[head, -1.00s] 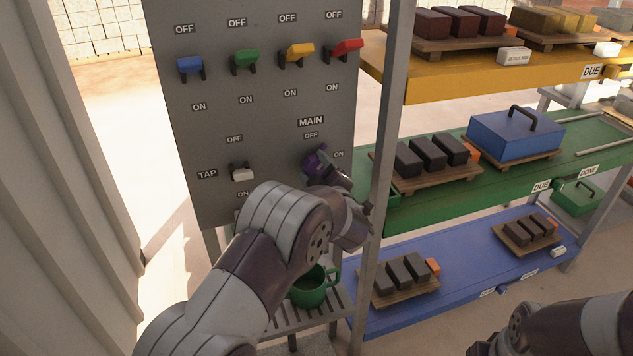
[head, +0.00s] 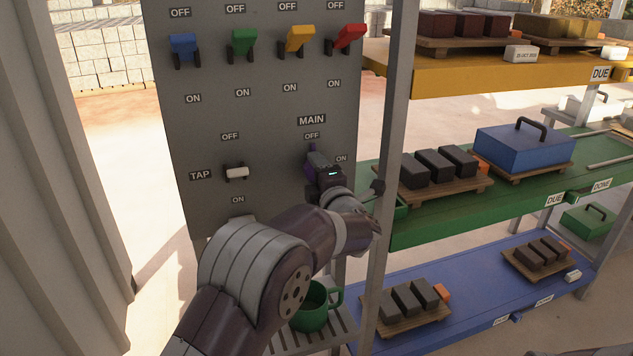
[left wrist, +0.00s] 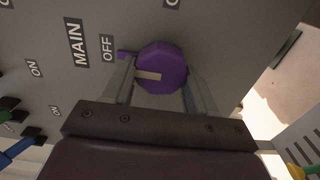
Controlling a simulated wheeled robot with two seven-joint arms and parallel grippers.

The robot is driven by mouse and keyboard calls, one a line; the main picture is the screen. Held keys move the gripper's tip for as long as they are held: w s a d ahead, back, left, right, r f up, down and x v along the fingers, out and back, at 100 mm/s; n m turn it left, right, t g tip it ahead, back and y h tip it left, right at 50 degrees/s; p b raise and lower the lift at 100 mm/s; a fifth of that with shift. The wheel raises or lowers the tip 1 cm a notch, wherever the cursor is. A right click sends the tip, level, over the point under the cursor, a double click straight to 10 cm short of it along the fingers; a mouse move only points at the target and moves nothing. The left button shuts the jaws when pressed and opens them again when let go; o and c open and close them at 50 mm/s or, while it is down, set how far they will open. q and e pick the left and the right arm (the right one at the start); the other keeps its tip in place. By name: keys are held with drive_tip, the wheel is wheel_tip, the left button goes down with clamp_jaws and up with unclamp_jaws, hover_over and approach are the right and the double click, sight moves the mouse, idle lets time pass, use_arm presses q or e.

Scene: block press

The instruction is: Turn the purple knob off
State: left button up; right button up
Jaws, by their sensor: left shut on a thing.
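The purple knob (left wrist: 165,60) sits on the grey panel under the MAIN label, with OFF above it and ON to its upper right. My left gripper (left wrist: 160,85) has one finger on each side of the knob and is shut on it. In the left wrist view, the knob's pale stripe points toward the OFF side. In the head view my left gripper (head: 318,165) covers most of the knob. My right gripper is out of view.
Above are blue (head: 184,46), green (head: 243,41), yellow (head: 299,38) and red (head: 348,38) levers. A white TAP switch (head: 237,173) is to the left. A post (head: 388,130) and block shelves stand right.

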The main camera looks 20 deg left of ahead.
use_arm(q)
drive_tip(key=shift+f, duration=0.1)
idle(0.4)
drive_tip(key=o, duration=1)
drive_tip(key=v, duration=1.2)
drive_tip(key=shift+s+d+p, duration=0.25)
drive_tip(key=shift+p, duration=0.05)
